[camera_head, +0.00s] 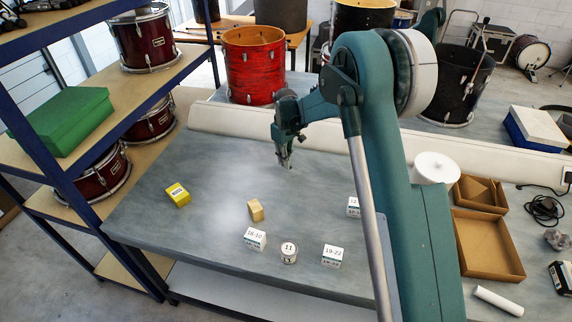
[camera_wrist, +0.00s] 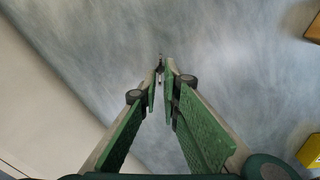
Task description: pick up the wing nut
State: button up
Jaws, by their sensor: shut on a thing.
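My gripper (camera_head: 285,164) is above the back part of the grey-blue bench top (camera_head: 215,170) in the head view. In the wrist view my gripper (camera_wrist: 161,80) has its green fingers brought nearly together at the tips, shut on a small dark metallic piece, which I take to be the wing nut (camera_wrist: 161,68). Only a thin part of it shows between and just beyond the tips; the rest is hidden by the fingers. In the head view it is too small to make out. I cannot tell how high it is above the bench.
On the bench are a yellow box (camera_head: 178,195), a wooden block (camera_head: 255,210), several white numbered boxes (camera_head: 255,239) and a round tin (camera_head: 289,253). A pale raised edge (camera_head: 240,125) runs along the back. A red drum (camera_head: 253,68) stands behind it.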

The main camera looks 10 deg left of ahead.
notch_tip(320, 180, up, 8)
jog(key=shift+r, duration=0.2)
jog(key=shift+d, duration=0.15)
dwell(0.7)
